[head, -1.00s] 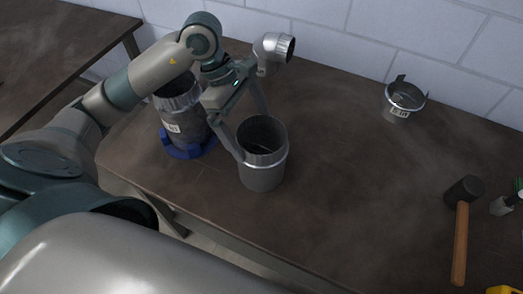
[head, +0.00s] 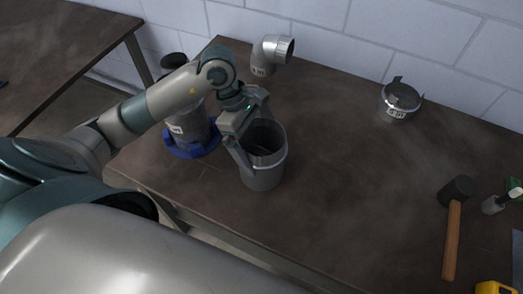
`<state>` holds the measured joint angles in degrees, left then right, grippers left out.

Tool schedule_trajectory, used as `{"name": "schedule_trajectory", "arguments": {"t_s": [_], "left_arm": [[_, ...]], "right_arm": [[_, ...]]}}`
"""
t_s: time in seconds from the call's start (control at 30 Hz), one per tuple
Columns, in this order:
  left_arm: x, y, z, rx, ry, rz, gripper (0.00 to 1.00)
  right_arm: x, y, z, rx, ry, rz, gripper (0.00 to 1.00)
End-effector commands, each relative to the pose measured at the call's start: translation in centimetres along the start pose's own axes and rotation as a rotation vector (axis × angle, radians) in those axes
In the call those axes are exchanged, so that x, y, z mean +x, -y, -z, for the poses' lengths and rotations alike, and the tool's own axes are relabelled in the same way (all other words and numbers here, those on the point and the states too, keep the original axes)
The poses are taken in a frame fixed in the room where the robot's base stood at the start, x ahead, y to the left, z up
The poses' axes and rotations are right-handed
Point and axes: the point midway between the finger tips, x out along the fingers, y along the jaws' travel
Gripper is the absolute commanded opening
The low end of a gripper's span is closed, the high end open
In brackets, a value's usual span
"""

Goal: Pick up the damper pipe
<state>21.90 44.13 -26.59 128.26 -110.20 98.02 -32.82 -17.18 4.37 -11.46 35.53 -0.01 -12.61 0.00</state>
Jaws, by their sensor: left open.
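A grey metal pipe (head: 264,174) with a plate visible inside its open top stands upright near the table's front edge, left of the middle; it looks like the damper pipe. My left gripper (head: 255,146) is open at this pipe. One finger lies along the pipe's left side; the other is partly hidden near the far rim, so I cannot tell whether it touches. My right gripper is not in view.
A labelled pipe in a blue ring base (head: 178,148) stands left, partly behind my arm. A metal elbow (head: 263,62) stands at the back and a short capped collar (head: 398,103) at back right. A mallet (head: 453,238) lies right. The table's middle is clear.

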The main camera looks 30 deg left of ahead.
Motion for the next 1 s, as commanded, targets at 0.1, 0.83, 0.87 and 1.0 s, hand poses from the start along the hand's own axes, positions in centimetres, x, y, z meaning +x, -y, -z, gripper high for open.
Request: {"name": "schedule_trajectory", "arguments": {"t_s": [0.1,0.83,0.87,1.0], "left_arm": [[0.92,0.06,-0.05,-0.002,0.001,0.001,1.0],[1.26,-0.01,0.02,0.0,0.0,-0.001,0.62],[1.26,-0.01,0.02,0.0,0.0,-0.001,0.62],[1.26,-0.01,0.02,0.0,0.0,-0.001,0.62]], "right_arm": [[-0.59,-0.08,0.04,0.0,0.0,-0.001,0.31],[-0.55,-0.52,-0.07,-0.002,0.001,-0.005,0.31],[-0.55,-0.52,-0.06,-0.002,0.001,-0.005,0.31],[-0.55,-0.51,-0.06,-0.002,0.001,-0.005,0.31]]}}
